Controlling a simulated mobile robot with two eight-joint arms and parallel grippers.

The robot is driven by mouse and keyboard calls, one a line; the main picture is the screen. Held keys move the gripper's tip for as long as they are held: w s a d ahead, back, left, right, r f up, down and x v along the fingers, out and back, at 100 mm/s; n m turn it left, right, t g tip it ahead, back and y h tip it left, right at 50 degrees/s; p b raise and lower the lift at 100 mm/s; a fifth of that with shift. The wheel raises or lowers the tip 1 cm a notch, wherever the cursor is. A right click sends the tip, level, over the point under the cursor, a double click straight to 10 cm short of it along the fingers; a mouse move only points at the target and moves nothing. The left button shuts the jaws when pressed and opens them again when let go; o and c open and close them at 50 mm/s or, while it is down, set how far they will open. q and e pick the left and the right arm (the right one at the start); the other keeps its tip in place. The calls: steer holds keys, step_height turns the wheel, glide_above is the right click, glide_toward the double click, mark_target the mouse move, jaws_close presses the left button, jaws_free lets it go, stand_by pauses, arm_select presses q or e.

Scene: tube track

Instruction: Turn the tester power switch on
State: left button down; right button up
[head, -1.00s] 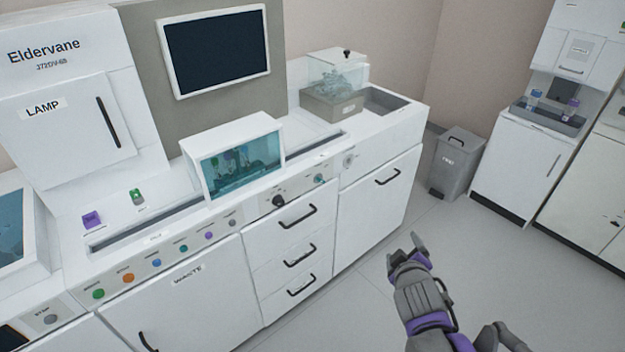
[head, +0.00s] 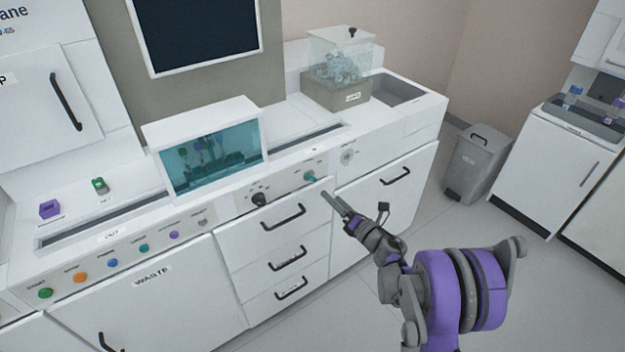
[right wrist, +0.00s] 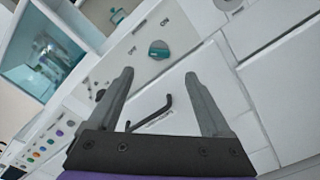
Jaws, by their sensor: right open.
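The tester power switch is a teal rotary knob (head: 310,176) on the counter's front panel, above the drawers. In the right wrist view the knob (right wrist: 159,49) sits between the labels OFF and ON. I cannot tell which label it points to. My right gripper (head: 331,197) is in front of the panel, a little below and right of the knob, apart from it. In the right wrist view my right gripper (right wrist: 158,76) is open and empty, its fingers pointing toward the panel with the knob just beyond the gap. My left gripper is not in view.
A black knob (head: 259,200) is left of the teal one, and a round fitting (head: 348,157) is to the right. Drawer handles (head: 283,217) stick out below. A teal-windowed box (head: 205,160) stands on the counter. A grey bin (head: 478,160) stands at the right.

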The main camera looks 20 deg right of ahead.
mark_target(314, 179)
steer(key=x, duration=1)
steer(key=shift+w+a+p, duration=0.1)
steer(key=shift+p, duration=0.2)
steer(key=shift+c, duration=0.3)
jaws_close()
